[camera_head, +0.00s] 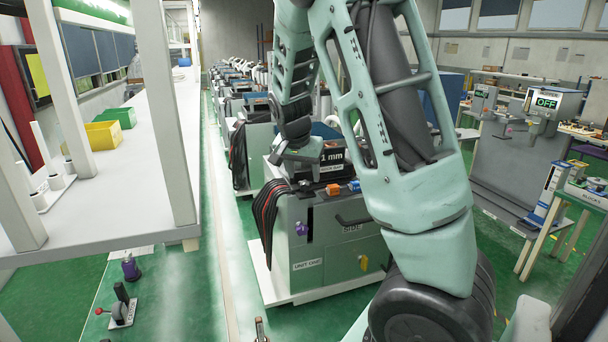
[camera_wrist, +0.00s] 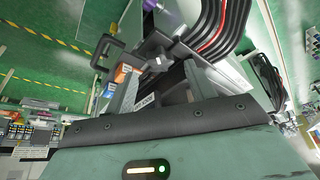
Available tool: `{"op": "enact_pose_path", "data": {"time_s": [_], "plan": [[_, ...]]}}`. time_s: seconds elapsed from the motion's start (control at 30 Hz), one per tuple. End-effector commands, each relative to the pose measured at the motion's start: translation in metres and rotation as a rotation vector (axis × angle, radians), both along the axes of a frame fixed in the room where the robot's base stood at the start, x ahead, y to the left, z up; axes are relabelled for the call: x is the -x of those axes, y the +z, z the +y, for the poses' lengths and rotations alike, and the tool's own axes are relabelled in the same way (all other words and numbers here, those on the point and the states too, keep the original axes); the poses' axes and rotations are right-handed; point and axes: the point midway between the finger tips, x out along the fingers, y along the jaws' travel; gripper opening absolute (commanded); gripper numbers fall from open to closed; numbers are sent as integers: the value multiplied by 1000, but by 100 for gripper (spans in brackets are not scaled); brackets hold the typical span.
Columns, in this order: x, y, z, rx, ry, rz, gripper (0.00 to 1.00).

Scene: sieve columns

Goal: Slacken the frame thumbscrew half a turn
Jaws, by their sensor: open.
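The machine marked "UNIT ONE" (camera_head: 330,245) stands in the middle of the head view. A purple knob (camera_head: 301,228) and a yellow knob (camera_head: 363,263) are on its front; I cannot tell which, if either, is the frame thumbscrew. A purple part also shows at the top edge of the wrist view (camera_wrist: 150,5). My gripper (camera_head: 294,168) is over the machine's top, partly hidden by my arm. In the wrist view its fingers (camera_wrist: 158,72) are apart, with nothing seen held between them. A "1 mm" sign (camera_head: 333,157) stands behind it.
An orange block (camera_head: 332,189) and a blue block (camera_head: 354,186) sit on the machine's top front edge. Thick black hoses (camera_head: 266,215) hang at its left. A long white bench (camera_head: 115,180) runs along the left. Green floor (camera_head: 215,290) lies between bench and machine.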

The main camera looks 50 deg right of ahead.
Motion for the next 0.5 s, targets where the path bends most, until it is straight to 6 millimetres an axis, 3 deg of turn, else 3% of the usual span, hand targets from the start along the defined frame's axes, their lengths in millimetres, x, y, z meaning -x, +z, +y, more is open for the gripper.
{"op": "enact_pose_path", "data": {"time_s": [0.2,0.5], "plan": [[-3,-21,-9,0,-1,2,55],[-4,-26,-10,-1,0,-1,55]]}}
